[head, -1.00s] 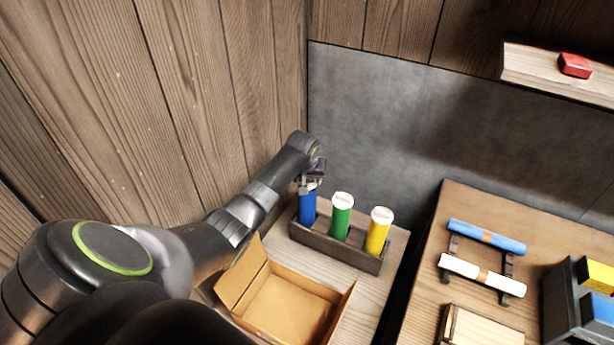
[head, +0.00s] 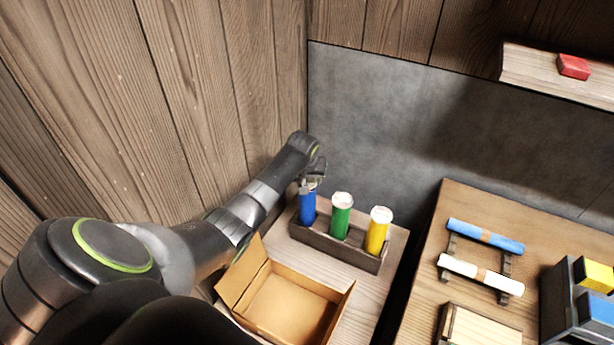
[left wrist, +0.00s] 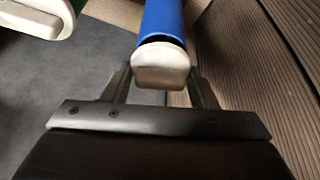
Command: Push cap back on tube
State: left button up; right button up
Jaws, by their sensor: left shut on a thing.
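A blue tube (head: 308,208) stands in the left place of a dark rack (head: 333,248). My left gripper (head: 309,185) is at the top of the blue tube. In the left wrist view the white cap (left wrist: 160,66) sits at the end of the blue tube (left wrist: 163,22), between the two fingers of my left gripper (left wrist: 160,85). The gripper is shut on the cap. I cannot tell whether the cap is fully seated. A green tube (head: 341,219) and a yellow tube (head: 377,235) stand beside it with white caps on. My right gripper is not in view.
An open cardboard box (head: 290,303) stands in front of the rack. At the right, a table (head: 420,290) bears a stand with a blue roll (head: 486,236) and a white roll (head: 480,273). A wooden wall is close on the left.

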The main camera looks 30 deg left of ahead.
pick_arm(q)
jog(key=shift+p, duration=0.3)
dwell(0.5)
jog(key=shift+f, duration=0.15)
dwell(1.1)
jog(key=shift+p, duration=0.5)
dwell(0.4)
jog(key=o, duration=1)
jog(key=shift+o, duration=0.4)
jog(key=o, duration=0.4)
